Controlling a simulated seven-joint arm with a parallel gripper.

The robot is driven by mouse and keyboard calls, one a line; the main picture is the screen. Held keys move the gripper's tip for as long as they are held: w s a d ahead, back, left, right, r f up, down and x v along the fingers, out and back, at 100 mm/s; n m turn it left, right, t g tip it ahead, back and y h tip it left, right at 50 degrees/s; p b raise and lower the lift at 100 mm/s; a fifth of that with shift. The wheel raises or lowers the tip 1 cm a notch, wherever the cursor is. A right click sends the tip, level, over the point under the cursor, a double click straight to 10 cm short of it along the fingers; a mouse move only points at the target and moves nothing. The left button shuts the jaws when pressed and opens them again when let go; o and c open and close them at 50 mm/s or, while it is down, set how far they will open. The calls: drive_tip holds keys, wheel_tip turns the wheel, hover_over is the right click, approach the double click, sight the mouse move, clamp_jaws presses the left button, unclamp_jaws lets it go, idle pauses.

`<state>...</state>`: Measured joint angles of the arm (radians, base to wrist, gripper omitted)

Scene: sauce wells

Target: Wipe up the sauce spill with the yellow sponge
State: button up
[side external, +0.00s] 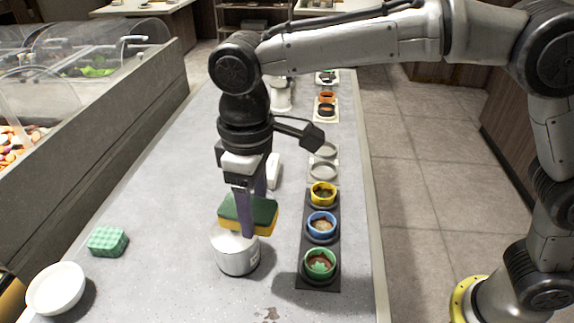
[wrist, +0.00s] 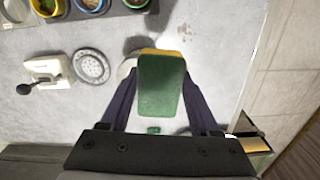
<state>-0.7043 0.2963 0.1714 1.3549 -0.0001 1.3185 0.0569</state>
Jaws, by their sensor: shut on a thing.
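My gripper (side external: 250,205) is shut on the yellow sponge (side external: 262,228), which has a dark green scouring side facing up. In the wrist view the sponge (wrist: 161,90) sits between both fingers, with a yellow edge showing at its far end. In the side view it hangs over the top of a white canister (side external: 237,258); I cannot tell the gap between them. The sauce spill (side external: 270,314) shows as small brown spots on the grey counter at the bottom edge of the side view, apart from the sponge. Faint spots also show in the wrist view (wrist: 187,28).
A dark tray (side external: 307,277) holds yellow, blue and green sauce wells to the right of the canister. A light green sponge (side external: 108,241) and a white bowl (side external: 57,289) stand at left. The counter between the bowl and the canister is clear.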

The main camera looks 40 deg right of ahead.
drive_tip(key=s+a+n, duration=0.2)
drive_tip(key=s+a, duration=0.3)
drive_tip(key=a, duration=0.1)
hover_over(250, 317)
wheel_tip(250, 317, down, 10)
drive_tip(key=shift+s+d+f, duration=0.1)
drive_tip(key=shift+d+f, duration=0.05)
drive_tip(key=shift+f, duration=4.15)
drive_tip(key=shift+s+d+f, duration=0.25)
drive_tip(key=shift+s+d, duration=2.35)
drive_tip(key=shift+r, duration=0.1)
drive_tip(key=shift+w+a, duration=0.6)
drive_tip(key=shift+a, duration=0.05)
drive_tip(key=shift+w+a, duration=0.5)
drive_tip(key=shift+w, duration=0.05)
drive_tip(key=shift+w+a, duration=1.55)
wheel_tip(250, 317, up, 8)
drive_tip(key=shift+s, duration=0.1)
